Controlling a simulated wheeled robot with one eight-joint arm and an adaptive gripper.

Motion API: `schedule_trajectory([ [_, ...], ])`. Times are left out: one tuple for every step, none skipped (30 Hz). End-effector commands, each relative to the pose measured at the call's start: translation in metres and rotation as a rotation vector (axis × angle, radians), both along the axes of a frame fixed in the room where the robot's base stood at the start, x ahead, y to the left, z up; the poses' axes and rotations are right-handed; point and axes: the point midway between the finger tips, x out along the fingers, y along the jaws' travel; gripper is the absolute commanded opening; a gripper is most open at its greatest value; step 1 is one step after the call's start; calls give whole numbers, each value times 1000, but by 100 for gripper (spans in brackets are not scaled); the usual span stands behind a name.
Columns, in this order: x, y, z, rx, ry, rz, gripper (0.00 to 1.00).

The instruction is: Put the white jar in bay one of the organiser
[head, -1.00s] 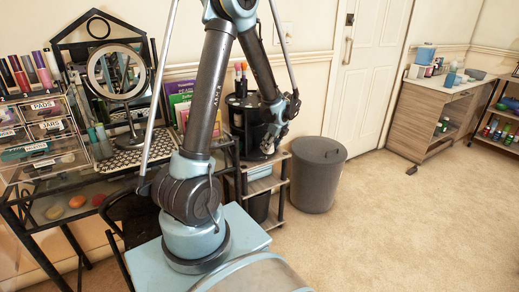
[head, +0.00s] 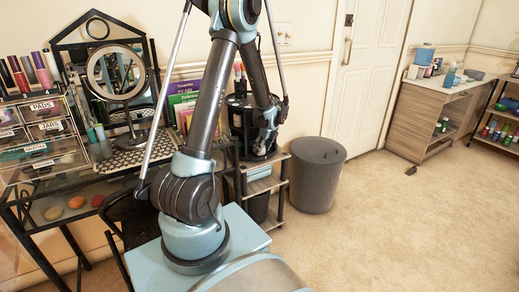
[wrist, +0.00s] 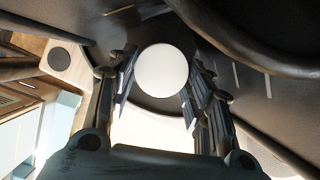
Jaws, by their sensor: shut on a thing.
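The white jar (wrist: 161,71) shows in the wrist view as a round white top between the two fingers. My gripper (wrist: 158,85) is shut on it. In the head view my gripper (head: 262,146) is at the front of the black organiser (head: 237,117), which stands on top of a small shelf unit. In the wrist view dark curved walls of the organiser (wrist: 225,45) surround the jar. The jar's underside is hidden, so I cannot tell whether it touches the bay floor. No bay number is readable.
A grey lidded bin (head: 318,175) stands right of the shelf unit (head: 268,185). Books (head: 184,105) and a round mirror (head: 118,72) are on the desk to the left, by a clear drawer unit (head: 40,135). The carpet on the right is free.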

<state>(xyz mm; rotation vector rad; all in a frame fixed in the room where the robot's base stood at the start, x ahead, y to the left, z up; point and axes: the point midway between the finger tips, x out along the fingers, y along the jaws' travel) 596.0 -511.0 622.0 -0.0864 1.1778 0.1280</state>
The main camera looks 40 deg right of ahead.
Motion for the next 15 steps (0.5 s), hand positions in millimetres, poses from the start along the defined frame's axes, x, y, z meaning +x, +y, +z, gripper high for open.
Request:
schedule_trajectory([
  [0,0,0,0,0,0,23],
  [0,0,0,0,0,0,23],
  [0,0,-1,0,0,1,23],
  [0,0,-2,0,0,1,23],
  [1,0,-2,0,0,1,49],
  [1,1,-2,0,0,1,58],
  [1,1,-2,1,0,1,65],
  [1,1,-2,0,0,2,67],
  [1,1,-2,0,0,2,67],
  [1,1,-2,0,0,2,67],
  [1,1,-2,0,0,2,67],
  [1,1,-2,0,0,2,67],
  [1,1,-2,0,0,2,67],
  [1,1,-2,0,0,2,67],
  [1,1,-2,0,0,2,67],
])
